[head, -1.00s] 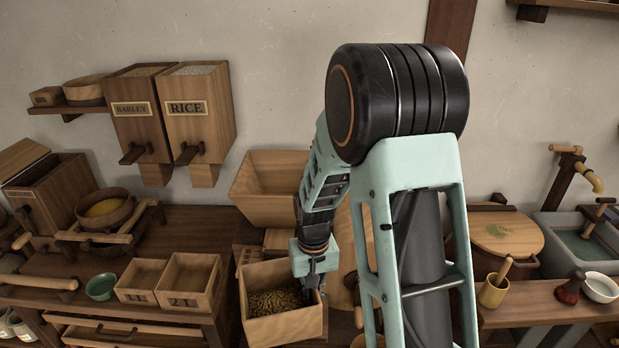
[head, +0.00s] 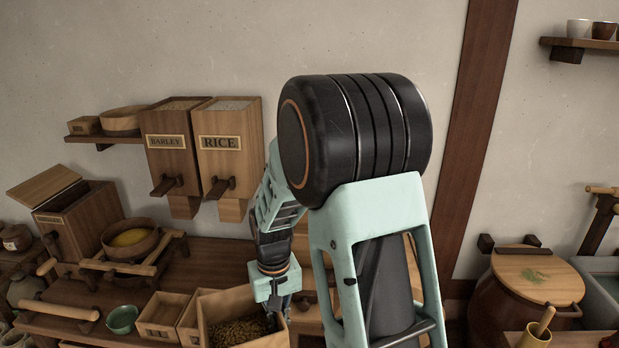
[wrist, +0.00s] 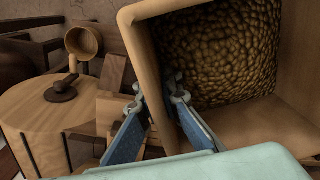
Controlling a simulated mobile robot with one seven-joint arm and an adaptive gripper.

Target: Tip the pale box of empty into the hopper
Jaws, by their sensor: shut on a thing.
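The pale wooden box (head: 233,303) is held low in front of the bench in the head view, cut off by the bottom edge. Brown grain (head: 238,331) lies inside it. My gripper (head: 278,311) is at its right side, fingers pointing down. In the wrist view, my gripper (wrist: 163,108) is shut on one wall of the box (wrist: 262,133), and the grain (wrist: 225,50) fills the far part of it. The hopper is mostly hidden behind my arm, and I cannot make it out clearly.
Barley (head: 172,150) and rice (head: 230,150) bins hang on the wall. A round wooden quern with a crank (wrist: 55,110) stands left in the wrist view.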

